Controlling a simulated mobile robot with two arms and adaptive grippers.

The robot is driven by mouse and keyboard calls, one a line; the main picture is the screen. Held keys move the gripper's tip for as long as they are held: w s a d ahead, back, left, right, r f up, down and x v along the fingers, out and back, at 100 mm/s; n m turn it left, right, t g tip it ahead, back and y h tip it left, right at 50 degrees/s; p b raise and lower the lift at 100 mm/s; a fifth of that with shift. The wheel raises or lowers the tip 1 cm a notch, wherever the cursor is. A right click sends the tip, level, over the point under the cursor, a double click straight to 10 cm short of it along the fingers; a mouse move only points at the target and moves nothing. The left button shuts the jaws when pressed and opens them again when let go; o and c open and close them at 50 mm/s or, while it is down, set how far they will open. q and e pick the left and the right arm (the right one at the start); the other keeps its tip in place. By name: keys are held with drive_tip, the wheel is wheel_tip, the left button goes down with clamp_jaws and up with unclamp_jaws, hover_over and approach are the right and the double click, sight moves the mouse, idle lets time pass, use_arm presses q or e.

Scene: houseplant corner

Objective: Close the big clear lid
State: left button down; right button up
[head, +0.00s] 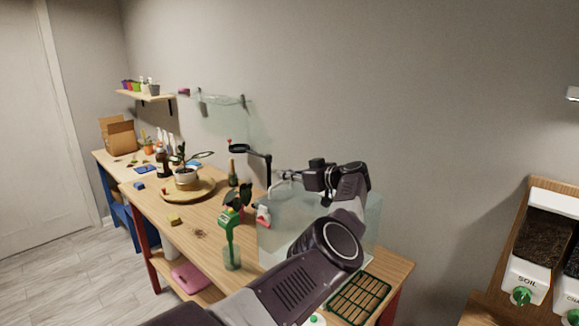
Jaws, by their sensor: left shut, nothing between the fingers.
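A big clear box (282,235) stands on the wooden bench, right of the middle. My left arm passes in front of it and hides much of its right side and top. My left gripper (279,184) is shut and empty, near the box's upper left back edge; I cannot tell whether it touches. My right gripper is out of view.
A green-handled tool (228,226) stands left of the box, near a red-and-white bottle (263,217). A potted plant (186,177) sits on a round wooden board (203,190). A green grid tray (360,298) lies at the bench's right end. Soil bins (535,250) are far right.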

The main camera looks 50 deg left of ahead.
use_arm(q)
drive_tip(key=shift+a+f+h, duration=0.35)
drive_tip(key=shift+f+h, duration=0.05)
drive_tip(key=shift+f, duration=0.45)
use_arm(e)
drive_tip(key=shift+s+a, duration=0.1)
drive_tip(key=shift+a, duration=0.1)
use_arm(q)
drive_tip(key=r+p, duration=0.2)
drive_tip(key=p, duration=0.1)
drive_tip(key=r+p, duration=0.1)
drive_tip(key=r, duration=0.1)
drive_tip(key=shift+s+a, duration=0.1)
drive_tip(key=shift+a, duration=0.15)
drive_tip(key=s+r+b+v, duration=0.1)
drive_tip(key=b+v, duration=0.2)
drive_tip(key=v, duration=0.6)
drive_tip(key=shift+w+r, duration=0.15)
drive_tip(key=shift+w, duration=0.2)
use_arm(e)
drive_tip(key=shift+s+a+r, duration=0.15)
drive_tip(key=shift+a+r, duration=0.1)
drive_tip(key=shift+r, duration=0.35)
